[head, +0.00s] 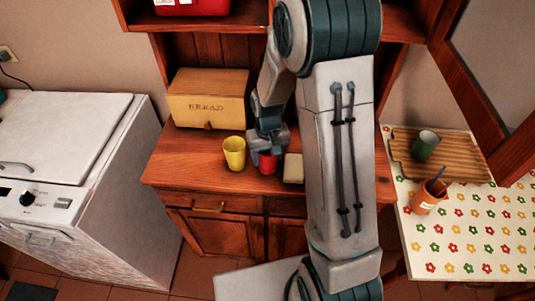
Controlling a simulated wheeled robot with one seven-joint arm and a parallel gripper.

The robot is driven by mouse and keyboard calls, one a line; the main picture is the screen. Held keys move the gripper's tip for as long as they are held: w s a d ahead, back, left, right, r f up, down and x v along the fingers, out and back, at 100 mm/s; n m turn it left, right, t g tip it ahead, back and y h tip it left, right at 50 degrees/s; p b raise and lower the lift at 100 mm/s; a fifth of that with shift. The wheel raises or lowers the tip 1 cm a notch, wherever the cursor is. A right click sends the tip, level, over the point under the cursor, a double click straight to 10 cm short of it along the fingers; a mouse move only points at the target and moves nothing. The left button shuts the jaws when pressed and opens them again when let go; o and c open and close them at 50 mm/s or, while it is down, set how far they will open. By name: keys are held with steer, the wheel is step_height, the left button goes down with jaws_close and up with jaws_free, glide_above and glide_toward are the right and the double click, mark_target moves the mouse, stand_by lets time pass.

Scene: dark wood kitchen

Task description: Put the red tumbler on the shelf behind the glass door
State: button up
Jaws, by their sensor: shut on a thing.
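The red tumbler (268,164) is at the front of the wooden sideboard top (205,170), right of a yellow tumbler (234,153). My gripper (267,152) comes down from above and is shut on the red tumbler, covering its upper part. I cannot tell whether the tumbler's base touches the wood. A wood-framed glass door (490,50) stands swung open at the upper right. A wooden shelf (405,25) shows beside it, partly behind my arm; most of its inside is hidden.
A bread box (208,98) stands behind the tumblers. A pale block (293,168) is close on the right. A red item (192,6) sits on the upper shelf. At right, a flowered table (460,235) holds a wooden tray (465,160), a green cup (424,145) and an orange pot (428,198).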

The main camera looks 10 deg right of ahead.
steer(key=shift+f, duration=0.1)
steer(key=shift+f, duration=0.15)
steer(key=o, duration=1)
steer(key=shift+c, duration=0.2)
